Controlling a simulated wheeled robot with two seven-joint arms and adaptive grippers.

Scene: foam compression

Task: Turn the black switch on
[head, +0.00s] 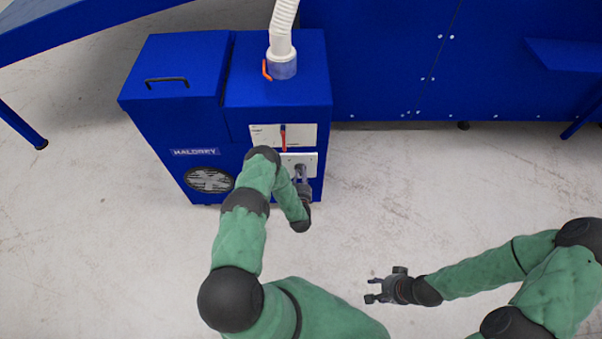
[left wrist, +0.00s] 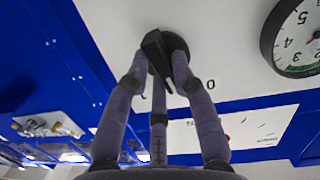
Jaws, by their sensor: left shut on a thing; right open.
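The black switch (left wrist: 155,48) is a dark knob on a white panel, seen in the left wrist view with a "0" mark beside it. My left gripper (left wrist: 160,72) has its fingers closed around the knob, covering part of it. In the head view my left gripper (head: 301,178) is at the lower white panel (head: 309,158) on the front of the blue machine (head: 228,130), and the switch is hidden there. My right gripper (head: 376,290) is open and empty above the floor, away from the machine.
A round gauge (left wrist: 297,40) sits beside the switch. A red handle (head: 283,138) is on the upper white panel. A white hose (head: 283,28) joins the machine's top. A larger blue structure (head: 390,60) stands behind. The floor around my right gripper is clear.

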